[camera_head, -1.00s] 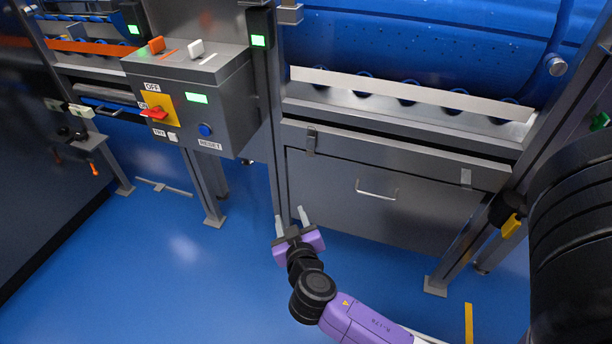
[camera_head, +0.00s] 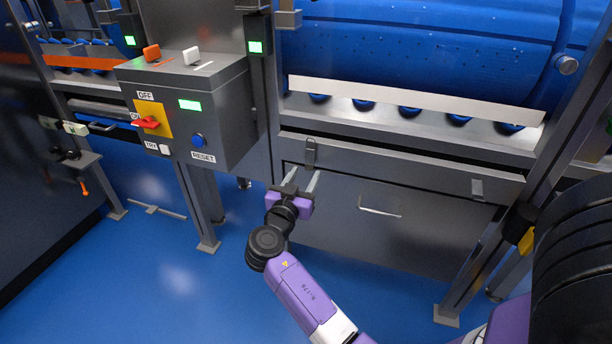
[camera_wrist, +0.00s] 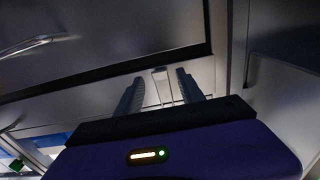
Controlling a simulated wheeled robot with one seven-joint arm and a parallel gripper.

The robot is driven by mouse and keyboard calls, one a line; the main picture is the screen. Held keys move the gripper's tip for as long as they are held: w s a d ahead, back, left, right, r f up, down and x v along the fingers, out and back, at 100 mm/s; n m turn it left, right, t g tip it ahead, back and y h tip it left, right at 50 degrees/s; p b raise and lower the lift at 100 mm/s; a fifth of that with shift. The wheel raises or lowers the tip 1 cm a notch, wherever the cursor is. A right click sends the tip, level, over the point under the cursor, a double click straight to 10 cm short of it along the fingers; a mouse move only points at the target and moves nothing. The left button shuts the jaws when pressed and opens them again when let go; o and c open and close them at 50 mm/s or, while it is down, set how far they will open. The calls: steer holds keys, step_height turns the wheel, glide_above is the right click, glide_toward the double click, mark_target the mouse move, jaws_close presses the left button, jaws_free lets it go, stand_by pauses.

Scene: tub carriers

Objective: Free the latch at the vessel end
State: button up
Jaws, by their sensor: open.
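A small metal latch (camera_head: 311,150) sits at the left end of the grey ledge above the drawer-like panel (camera_head: 400,235). I cannot tell from labels which end is the vessel end. My gripper (camera_head: 305,177) is open, its fingers pointing up just below the left latch. In the wrist view a pale latch (camera_wrist: 162,82) shows between the two spread fingers of my gripper (camera_wrist: 158,90). Whether the fingers touch it I cannot tell.
A control box (camera_head: 190,110) with a red switch, a blue reset button and green lights stands left of my gripper. The panel has a bar handle (camera_head: 380,211). A large blue drum (camera_head: 420,60) lies above. The blue floor (camera_head: 160,270) is clear at lower left.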

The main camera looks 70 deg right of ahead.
steer(key=shift+d, duration=0.75)
jaws_close()
steer(key=shift+r+p, duration=0.15)
steer(key=shift+p, duration=0.15)
